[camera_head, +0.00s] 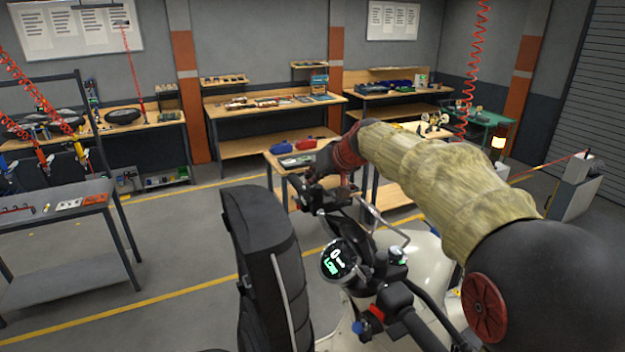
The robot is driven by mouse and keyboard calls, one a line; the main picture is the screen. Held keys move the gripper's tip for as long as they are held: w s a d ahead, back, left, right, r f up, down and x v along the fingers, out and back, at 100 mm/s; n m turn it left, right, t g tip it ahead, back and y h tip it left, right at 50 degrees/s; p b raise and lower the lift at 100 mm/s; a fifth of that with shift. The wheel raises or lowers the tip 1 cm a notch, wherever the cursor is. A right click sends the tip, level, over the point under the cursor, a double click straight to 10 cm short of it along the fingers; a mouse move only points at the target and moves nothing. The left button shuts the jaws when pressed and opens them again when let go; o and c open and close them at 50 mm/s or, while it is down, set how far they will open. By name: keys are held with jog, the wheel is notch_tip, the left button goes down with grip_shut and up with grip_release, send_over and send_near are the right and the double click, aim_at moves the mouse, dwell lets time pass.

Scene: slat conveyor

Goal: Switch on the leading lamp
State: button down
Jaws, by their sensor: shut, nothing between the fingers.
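A white scooter (425,262) stands at the lower middle, with a black seat (262,262) to the left. Its round dash display (340,260) is lit with green and white signs. The near handlebar switch housing (394,303) carries a red button (376,312) and a blue button (357,327). The far handlebar end (322,196) has dark controls, too small to read. My arm reaches from the lower right over the scooter. My gripper (308,188) is shut and empty by the far handlebar end; its fingertips blend with the dark controls, so contact cannot be told. The front lamp is not visible.
A low wooden table (280,160) with red and blue items stands just behind the handlebar. Workbenches (275,103) line the back wall. A grey metal table (75,205) stands at left. The floor (175,255) between it and the seat is clear.

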jog(key=shift+d+f, duration=0.15)
jog(key=shift+f, duration=0.3)
